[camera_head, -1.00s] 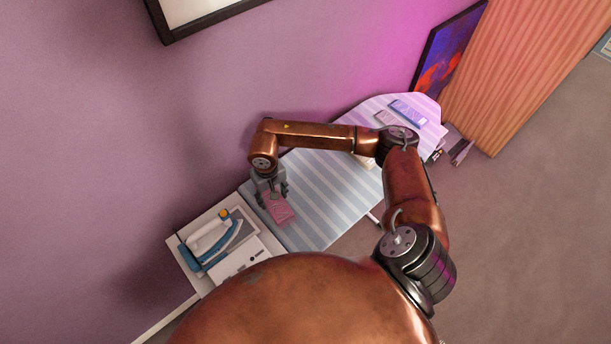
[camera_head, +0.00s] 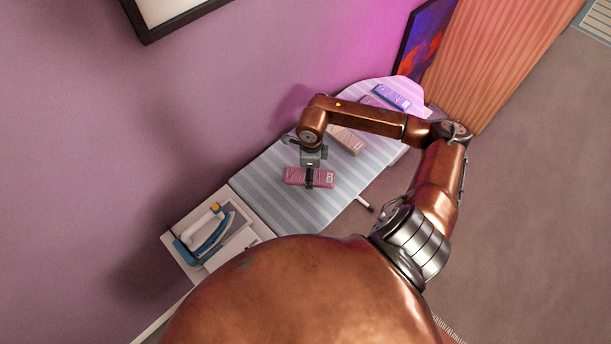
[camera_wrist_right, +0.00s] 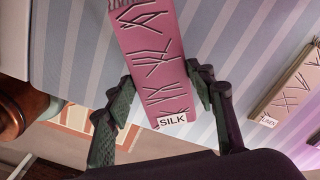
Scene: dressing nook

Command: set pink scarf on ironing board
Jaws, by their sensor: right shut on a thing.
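The pink scarf (camera_head: 296,176) is a flat folded pink bundle with dark line marks and a white label reading SILK, also seen in the right wrist view (camera_wrist_right: 150,45). My right gripper (camera_head: 311,172) is shut on it, with one finger at each long side in the right wrist view (camera_wrist_right: 162,84). The scarf is over the blue-and-white striped ironing board (camera_head: 262,182), near its middle. I cannot tell whether it touches the board. My left gripper is not in view.
A beige folded bundle (camera_head: 346,140) lies on the board close to the right of my gripper. A lavender bundle (camera_head: 391,97) and a pinkish one (camera_head: 369,101) lie farther up. An iron (camera_head: 207,232) rests at the lower left end. The board's lower left part is clear.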

